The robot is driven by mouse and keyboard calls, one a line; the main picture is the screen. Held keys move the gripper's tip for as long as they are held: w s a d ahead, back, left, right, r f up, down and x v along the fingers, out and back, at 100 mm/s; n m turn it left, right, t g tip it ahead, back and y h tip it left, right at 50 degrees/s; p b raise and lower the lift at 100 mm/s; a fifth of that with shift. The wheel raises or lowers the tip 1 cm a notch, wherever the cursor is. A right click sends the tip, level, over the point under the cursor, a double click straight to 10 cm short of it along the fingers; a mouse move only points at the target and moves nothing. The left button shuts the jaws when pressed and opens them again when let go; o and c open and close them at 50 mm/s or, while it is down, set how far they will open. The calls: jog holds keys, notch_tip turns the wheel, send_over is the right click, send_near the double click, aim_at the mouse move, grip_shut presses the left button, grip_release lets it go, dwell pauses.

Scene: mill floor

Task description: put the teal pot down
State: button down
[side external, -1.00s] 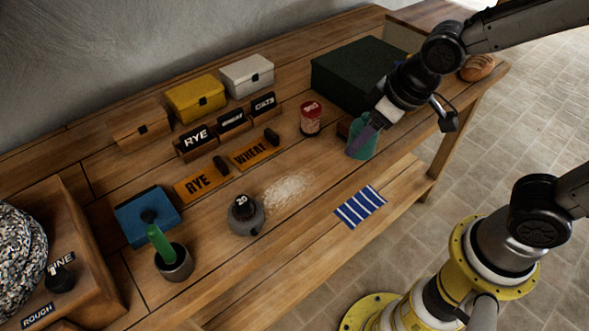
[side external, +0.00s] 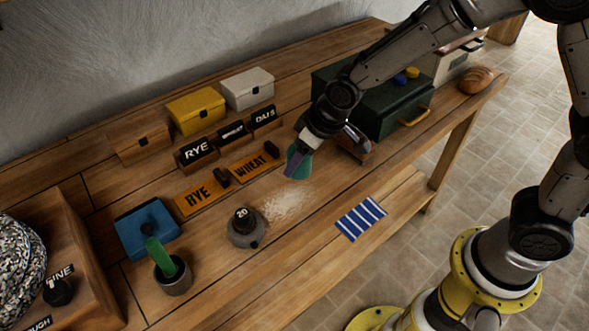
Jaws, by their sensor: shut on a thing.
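The teal pot (side external: 304,165) is held in my gripper (side external: 297,163), above the bench near the upper end of the pale flour patch (side external: 288,204). The jaws are shut on it, and a purple-grey finger covers part of its side. The pot's underside and whether it touches the bench cannot be told.
A grey 20 weight (side external: 246,230) stands left of the flour. The orange WHEAT plate (side external: 255,163) lies close on the left. A dark green box (side external: 385,105) stands behind on the right. A blue striped cloth (side external: 361,217) lies at the front edge. Bench wood right of the flour is clear.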

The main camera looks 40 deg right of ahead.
jog(key=shift+w+a+f, duration=0.15)
jog(key=shift+w+f, duration=0.2)
jog(key=shift+w, duration=0.05)
jog(key=shift+w+a+f, duration=0.1)
jog(key=shift+w+f, duration=0.1)
jog(key=shift+f, duration=1.55)
jog(key=shift+f, duration=0.2)
jog(key=shift+c, duration=0.5)
grip_release()
jog(key=shift+s+r, duration=0.15)
jog(key=shift+r, duration=0.2)
jog(key=v, duration=1.1)
jog(key=shift+s+r, duration=0.2)
jog(key=shift+r, duration=0.05)
